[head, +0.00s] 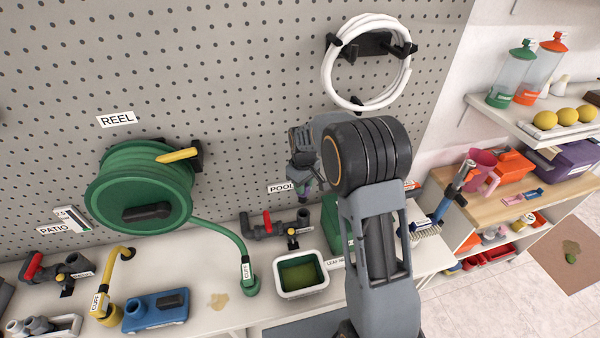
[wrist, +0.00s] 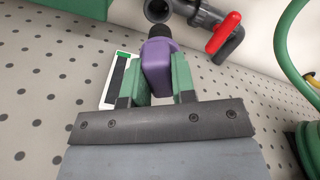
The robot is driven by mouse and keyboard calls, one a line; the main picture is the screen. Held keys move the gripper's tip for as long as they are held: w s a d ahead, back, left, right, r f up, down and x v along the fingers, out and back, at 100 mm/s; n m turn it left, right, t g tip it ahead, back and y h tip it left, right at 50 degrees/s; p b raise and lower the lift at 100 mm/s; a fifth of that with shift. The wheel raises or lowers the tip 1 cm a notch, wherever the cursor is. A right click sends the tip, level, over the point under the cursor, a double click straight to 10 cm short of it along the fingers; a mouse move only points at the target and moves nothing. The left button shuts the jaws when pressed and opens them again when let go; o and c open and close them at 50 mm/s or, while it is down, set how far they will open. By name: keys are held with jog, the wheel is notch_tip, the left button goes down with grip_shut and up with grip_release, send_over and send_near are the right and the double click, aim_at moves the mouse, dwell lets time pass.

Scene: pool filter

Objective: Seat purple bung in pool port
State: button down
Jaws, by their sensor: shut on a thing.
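The purple bung (wrist: 158,68) with a black tip (wrist: 160,31) sits between the green fingers of my gripper (wrist: 157,88) in the wrist view. My gripper is shut on it. Beyond the black tip is the round dark opening of a grey pipe (wrist: 157,10), near the red valve handle (wrist: 226,33). The tip is close to the opening but does not look inside it; the exact gap is unclear. In the head view, my gripper (head: 303,178) is by the POOL label (head: 281,188), above the upturned pipe end (head: 303,214). My arm partly hides it, and the bung is barely visible there.
A pegboard wall (head: 240,60) stands close behind my gripper. The green reel (head: 140,195) and its hose are to the left. A white-rimmed tray (head: 302,293) stands in front of the pipe, and a green box (head: 331,222) stands to its right.

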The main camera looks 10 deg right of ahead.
aim_at(304, 196)
jog(key=shift+w, duration=0.2)
jog(key=shift+d, duration=0.15)
jog(key=shift+s+d, duration=0.1)
jog(key=shift+s, duration=0.05)
jog(key=shift+f+b, duration=2.1)
jog(key=shift+f, duration=0.7)
jog(key=shift+f+b, duration=2.1)
jog(key=shift+f, duration=0.75)
jog(key=c, duration=0.9)
grip_release()
jog(key=shift+r, duration=0.1)
jog(key=shift+o, duration=0.2)
jog(key=shift+r+p, duration=1.8)
jog(key=shift+r, duration=0.7)
